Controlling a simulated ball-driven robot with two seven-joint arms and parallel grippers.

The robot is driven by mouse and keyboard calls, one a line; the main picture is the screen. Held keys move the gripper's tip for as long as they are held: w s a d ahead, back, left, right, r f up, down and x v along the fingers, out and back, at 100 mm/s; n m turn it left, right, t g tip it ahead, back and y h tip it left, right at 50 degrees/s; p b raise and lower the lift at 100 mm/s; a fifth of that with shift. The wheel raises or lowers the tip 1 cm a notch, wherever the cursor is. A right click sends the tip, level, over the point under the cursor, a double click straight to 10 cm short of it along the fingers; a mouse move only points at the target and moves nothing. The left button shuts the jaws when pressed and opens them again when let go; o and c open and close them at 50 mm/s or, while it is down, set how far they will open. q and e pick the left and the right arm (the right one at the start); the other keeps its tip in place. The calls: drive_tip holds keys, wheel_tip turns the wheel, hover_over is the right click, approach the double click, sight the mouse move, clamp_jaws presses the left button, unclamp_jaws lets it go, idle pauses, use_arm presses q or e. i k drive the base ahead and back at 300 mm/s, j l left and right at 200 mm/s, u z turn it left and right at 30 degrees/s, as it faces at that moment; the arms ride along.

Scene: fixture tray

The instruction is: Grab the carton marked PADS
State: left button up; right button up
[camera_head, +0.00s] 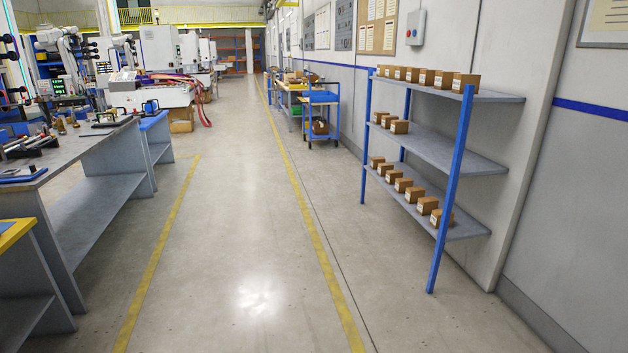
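Several small brown cartons with white labels stand in rows on a grey shelf rack with blue posts (451,190) at the right. One row (427,77) is on the top shelf, a shorter row (399,127) on the middle shelf, and another row (403,185) on the bottom shelf. The label print is too small to read, so I cannot tell which carton is marked PADS. Neither of my grippers shows in the head view.
A clear grey floor aisle (240,230) with yellow lines runs ahead. Grey workbenches (100,205) with tools stand at the left. A blue cart (322,98) stands along the right wall farther back. White machines (160,92) are at the far left.

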sight(378, 115)
drive_tip(key=i+u, duration=0.4)
drive_tip(key=i, duration=1.25)
drive_tip(key=i+z, duration=0.15)
drive_tip(key=i, duration=0.4)
drive_tip(key=i+j+z, duration=0.15)
drive_tip(key=i, duration=0.4)
drive_tip(key=i+j+z, duration=0.15)
drive_tip(key=i, duration=0.4)
drive_tip(key=i+j+z, duration=0.15)
drive_tip(key=i, duration=0.4)
drive_tip(key=i+z, duration=0.45)
drive_tip(key=i+j+z, duration=0.45)
drive_tip(key=i, duration=0.15)
drive_tip(key=i+l, duration=0.05)
drive_tip(key=l, duration=0.05)
